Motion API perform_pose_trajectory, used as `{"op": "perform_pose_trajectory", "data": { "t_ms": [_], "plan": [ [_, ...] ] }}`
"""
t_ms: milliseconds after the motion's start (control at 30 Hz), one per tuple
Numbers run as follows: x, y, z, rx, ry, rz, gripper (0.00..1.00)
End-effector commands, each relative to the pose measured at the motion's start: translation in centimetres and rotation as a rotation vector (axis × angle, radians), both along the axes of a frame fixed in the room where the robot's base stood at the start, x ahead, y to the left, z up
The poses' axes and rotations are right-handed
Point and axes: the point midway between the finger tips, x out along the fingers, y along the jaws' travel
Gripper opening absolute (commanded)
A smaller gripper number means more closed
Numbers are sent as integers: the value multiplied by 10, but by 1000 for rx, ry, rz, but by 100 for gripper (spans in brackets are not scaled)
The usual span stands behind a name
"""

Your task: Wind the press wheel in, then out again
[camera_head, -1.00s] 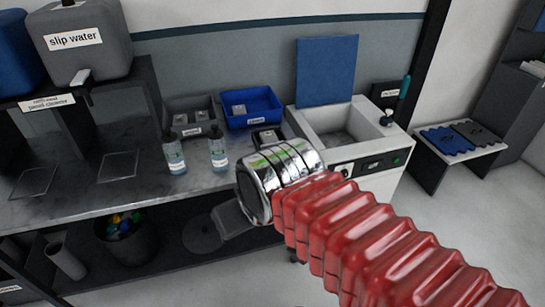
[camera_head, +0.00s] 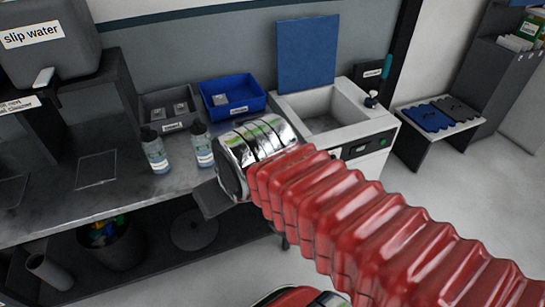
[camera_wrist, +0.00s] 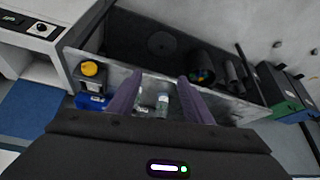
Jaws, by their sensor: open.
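No press wheel can be made out for certain in either view. A small dark knob (camera_head: 371,100) stands on the right rim of the white basin unit (camera_head: 380,141), with a teal upright piece (camera_head: 388,68) behind it; I cannot tell if the knob is the wheel. My gripper (camera_wrist: 162,80) is open in the wrist view, its two purple-grey fingers apart with nothing held. Beyond the fingers, lower down, are clear bottles (camera_wrist: 162,104).
A low stand (camera_head: 415,140) stands right of the basin unit. Floor at right is clear.

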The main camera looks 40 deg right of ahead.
Motion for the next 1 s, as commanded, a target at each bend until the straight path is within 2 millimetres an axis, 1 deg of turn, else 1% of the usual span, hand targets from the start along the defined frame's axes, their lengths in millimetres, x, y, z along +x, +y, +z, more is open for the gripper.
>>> {"op": "perform_pose_trajectory", "data": {
  "t_ms": [33, 167, 300, 400, 600, 800, 1000],
  "plan": [
    [6, -4, -3, -6, -3, -10, 50],
    [30, -26, -11, -34, -36, -45, 59],
    [64, -54, -23, -74, -89, -86, 67],
    [87, -75, -32, -102, -131, -111, 67],
    [126, -116, -55, -148, -207, -140, 67],
    [156, -154, -80, -180, -284, -157, 67],
    [177, -185, -109, -182, -360, -153, 67]
  ]
}}
